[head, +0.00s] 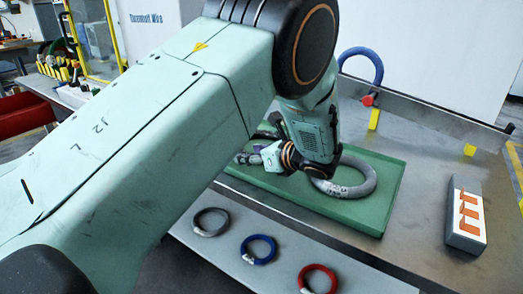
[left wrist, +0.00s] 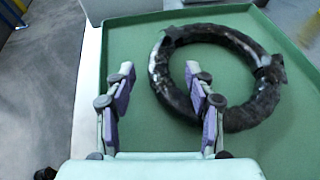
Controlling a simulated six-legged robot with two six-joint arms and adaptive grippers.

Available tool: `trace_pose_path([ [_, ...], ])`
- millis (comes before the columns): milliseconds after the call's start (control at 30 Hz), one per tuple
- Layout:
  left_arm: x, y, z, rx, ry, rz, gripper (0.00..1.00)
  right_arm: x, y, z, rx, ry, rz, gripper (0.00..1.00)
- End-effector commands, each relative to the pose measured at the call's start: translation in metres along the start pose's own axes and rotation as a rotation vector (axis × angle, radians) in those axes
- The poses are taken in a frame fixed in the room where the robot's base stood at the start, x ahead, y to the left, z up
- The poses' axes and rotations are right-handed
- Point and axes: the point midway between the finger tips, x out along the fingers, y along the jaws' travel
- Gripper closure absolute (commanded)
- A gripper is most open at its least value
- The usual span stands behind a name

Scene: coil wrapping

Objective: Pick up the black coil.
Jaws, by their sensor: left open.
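The black coil (left wrist: 268,88) is a thick dark ring with paler worn patches, lying flat on a green tray (left wrist: 140,148). Contact with the coil cannot be told. In the head view the left gripper (head: 258,155) is partly hidden by its own wrist. My right gripper does not show.
Small grey (head: 197,229), blue (head: 258,238) and red (head: 318,267) rings lie on a lower ledge in front. A grey block with orange marks (head: 467,215) stands on the right of the metal table (head: 420,190). A blue hoop (head: 362,51) stands behind the tray.

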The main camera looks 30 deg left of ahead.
Motion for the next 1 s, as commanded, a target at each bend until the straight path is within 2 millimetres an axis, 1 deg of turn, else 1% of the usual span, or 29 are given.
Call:
trace_pose_path([
  [33,0.009,0.001,-0.002,-0.002,0.002,0.003,0.46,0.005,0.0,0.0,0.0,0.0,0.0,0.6],
  [133,0.017,0.0,-0.001,-0.001,0.001,0.002,0.46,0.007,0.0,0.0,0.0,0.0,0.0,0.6],
  [233,0.02,-0.001,0.001,0.0,0.001,0.001,0.46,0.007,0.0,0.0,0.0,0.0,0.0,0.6],
  [400,0.02,-0.002,0.001,0.0,0.0,0.0,0.46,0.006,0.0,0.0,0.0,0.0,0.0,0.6],
  [467,0.02,-0.003,0.001,-0.001,0.0,0.0,0.5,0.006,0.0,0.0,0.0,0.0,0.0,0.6],
  [1000,0.02,-0.002,0.0,0.001,0.001,0.001,0.96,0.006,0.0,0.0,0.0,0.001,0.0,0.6],
])
